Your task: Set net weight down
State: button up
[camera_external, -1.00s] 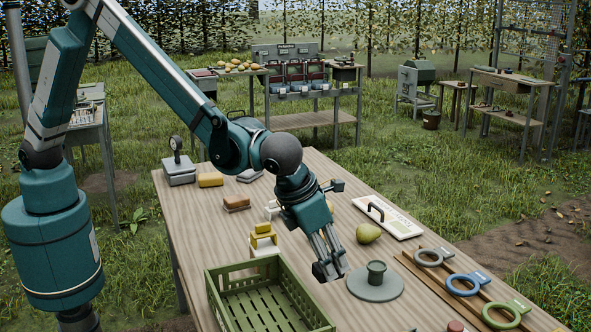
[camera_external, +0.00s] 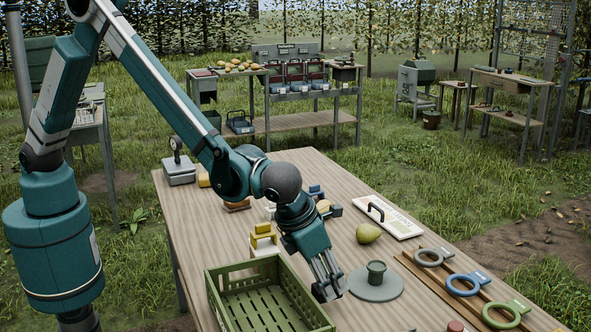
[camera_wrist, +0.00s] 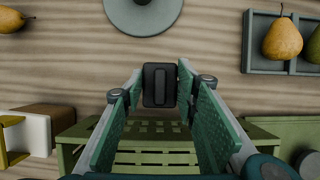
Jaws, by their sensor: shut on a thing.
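The net weight (camera_wrist: 160,85) is a small dark block with a raised bar on top. It sits between the fingertips of my gripper (camera_wrist: 159,88) in the wrist view. My gripper (camera_external: 329,289) points down, shut on the weight, between the green crate (camera_external: 228,266) and the grey round plate (camera_external: 365,290). In the outside view the fingers largely hide the weight. I cannot tell whether its underside touches the wooden table (camera_external: 330,180).
Coloured rings (camera_external: 465,284) lie on wooden rails at the right. In the wrist view, a grey tray (camera_wrist: 262,64) holds pears. Bare table lies between plate and crate.

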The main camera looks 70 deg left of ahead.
jog(key=shift+f, duration=0.25)
jog(key=shift+f+b, duration=0.3)
jog(key=shift+f, duration=1.6)
jog(key=shift+f, duration=0.1)
jog(key=o, duration=1.1)
jog(key=shift+c, duration=0.2)
jog(key=p+v, duration=0.1)
jog(key=v, duration=1.1)
jog(key=shift+p, duration=0.3)
